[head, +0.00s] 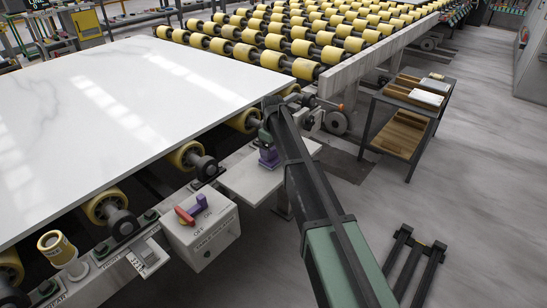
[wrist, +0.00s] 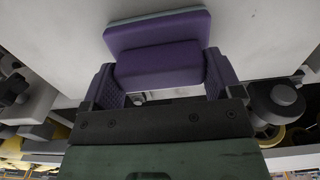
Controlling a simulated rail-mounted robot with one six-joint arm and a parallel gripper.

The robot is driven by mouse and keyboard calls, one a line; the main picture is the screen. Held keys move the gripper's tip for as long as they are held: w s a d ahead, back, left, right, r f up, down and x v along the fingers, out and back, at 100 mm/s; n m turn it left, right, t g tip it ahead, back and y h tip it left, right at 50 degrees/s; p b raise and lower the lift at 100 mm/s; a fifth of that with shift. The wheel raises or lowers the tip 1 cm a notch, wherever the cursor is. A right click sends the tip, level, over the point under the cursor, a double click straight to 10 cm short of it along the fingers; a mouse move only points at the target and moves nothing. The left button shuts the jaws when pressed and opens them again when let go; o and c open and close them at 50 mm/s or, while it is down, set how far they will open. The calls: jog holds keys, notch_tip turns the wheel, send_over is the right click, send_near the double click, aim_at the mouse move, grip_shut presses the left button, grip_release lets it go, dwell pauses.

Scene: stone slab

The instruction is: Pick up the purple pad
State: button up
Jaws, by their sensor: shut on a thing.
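The purple pad (wrist: 160,62) fills the upper middle of the wrist view. It is a block with a wider purple plate with a pale edge behind it. My gripper (wrist: 165,82) has one dark finger on each side of the block and is shut on it. In the head view the purple pad (head: 268,157) shows small under the end of my arm, by the pale metal ledge (head: 250,183). My arm hides part of the gripper (head: 268,140) there. I cannot tell whether the pad touches the ledge.
A white stone slab (head: 120,95) lies on yellow rollers to the left. A grey switch box (head: 205,238) with a red and purple handle stands below it. A yellow-topped post (head: 55,243) is at lower left. A cart (head: 408,110) stands on open floor at right.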

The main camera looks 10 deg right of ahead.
aim_at(273, 148)
notch_tip(273, 148, up, 20)
jog(key=p, duration=2)
